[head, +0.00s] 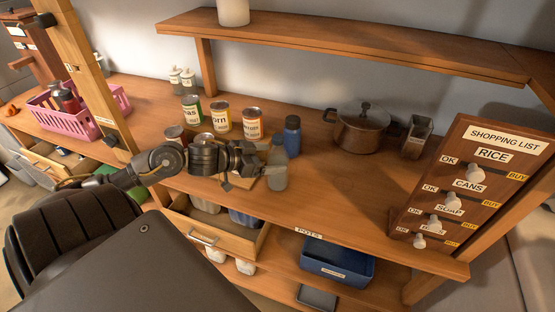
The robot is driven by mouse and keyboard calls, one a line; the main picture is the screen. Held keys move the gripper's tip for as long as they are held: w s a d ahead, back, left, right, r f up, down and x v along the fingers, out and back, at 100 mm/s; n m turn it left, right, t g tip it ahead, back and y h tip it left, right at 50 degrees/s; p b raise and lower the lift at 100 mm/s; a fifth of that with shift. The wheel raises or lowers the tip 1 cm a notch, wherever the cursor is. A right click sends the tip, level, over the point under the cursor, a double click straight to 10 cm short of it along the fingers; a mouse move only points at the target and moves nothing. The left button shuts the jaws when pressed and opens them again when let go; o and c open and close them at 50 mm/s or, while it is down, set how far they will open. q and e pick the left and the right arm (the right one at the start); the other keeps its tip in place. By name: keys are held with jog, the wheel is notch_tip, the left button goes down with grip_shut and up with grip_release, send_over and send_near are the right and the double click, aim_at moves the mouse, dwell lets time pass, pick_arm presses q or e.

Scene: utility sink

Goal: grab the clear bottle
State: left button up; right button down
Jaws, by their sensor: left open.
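A clear, greyish see-through bottle (278,172) stands upright near the front edge of the wooden counter, left of the middle of the head view. My left gripper (258,162) reaches in from the left, just left of the bottle, with its jaws open. Its fingers are close to the bottle's side; I cannot tell whether they touch it or reach around it. The arm and gripper hide part of the counter and of the cans behind. My right gripper is not in view.
A blue bottle (292,136) stands close behind the clear one. Several labelled cans (221,120) stand behind my left gripper. A copper pot (358,129) and a metal grater (416,137) stand further right. An open drawer (228,244) lies below. The counter right of the bottle is clear.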

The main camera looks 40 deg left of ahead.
pick_arm(q)
jog(key=shift+p+x, duration=0.4)
jog(key=shift+x, duration=1.55)
jog(key=shift+a, duration=0.15)
jog(key=c, duration=1.4)
jog(key=shift+r, duration=0.15)
